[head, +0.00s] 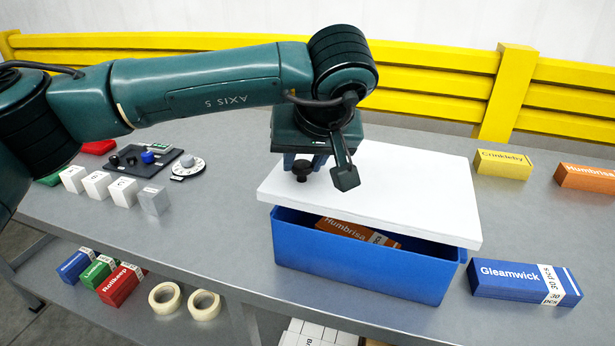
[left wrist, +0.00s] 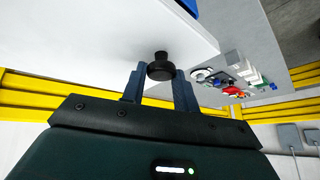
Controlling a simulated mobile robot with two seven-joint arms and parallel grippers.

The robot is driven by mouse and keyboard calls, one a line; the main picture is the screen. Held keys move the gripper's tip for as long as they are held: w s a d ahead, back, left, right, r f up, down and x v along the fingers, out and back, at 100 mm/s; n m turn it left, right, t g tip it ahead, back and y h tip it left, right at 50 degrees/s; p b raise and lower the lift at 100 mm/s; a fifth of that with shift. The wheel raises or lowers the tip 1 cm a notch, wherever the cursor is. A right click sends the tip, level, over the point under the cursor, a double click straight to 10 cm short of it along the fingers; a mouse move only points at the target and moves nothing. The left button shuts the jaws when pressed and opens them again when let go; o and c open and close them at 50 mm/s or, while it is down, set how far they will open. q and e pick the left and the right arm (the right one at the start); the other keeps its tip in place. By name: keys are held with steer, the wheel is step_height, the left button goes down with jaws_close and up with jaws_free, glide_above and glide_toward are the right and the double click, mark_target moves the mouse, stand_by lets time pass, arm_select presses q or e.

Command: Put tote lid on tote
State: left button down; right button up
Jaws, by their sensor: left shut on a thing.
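The tote lid (head: 410,195) is a flat white board with a black knob (left wrist: 160,66). My left gripper (head: 304,166) is shut on the knob near the lid's left part; the left wrist view shows the knob between the two fingers. The blue tote (head: 355,265) stands open on the grey table. The lid hangs over it, shifted toward the back and slightly tilted. A gap shows along the front, and an orange Humbrisa box (head: 345,230) is visible inside the tote. The tote's back is hidden by the lid. My right gripper is not in view.
A blue Gleamwick box (head: 510,282) lies close to the tote's right side. Yellow Crinkleby (head: 502,164) and orange Humbrisa (head: 590,178) boxes lie at the back right. Pale blocks (head: 95,185) and a dial (head: 188,166) sit left. A yellow barrier (head: 430,70) runs behind.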

mark_target(305, 179)
arm_select(q)
step_height(305, 179, down, 3)
steer(key=shift+f, duration=0.2)
steer(key=shift+f+b, duration=0.55)
steer(key=shift+f, duration=0.05)
steer(key=c, duration=1.1)
jaws_free()
steer(key=shift+r+p, duration=0.3)
steer(key=shift+p, duration=0.05)
steer(key=v, duration=1.2)
steer(key=shift+r, duration=0.3)
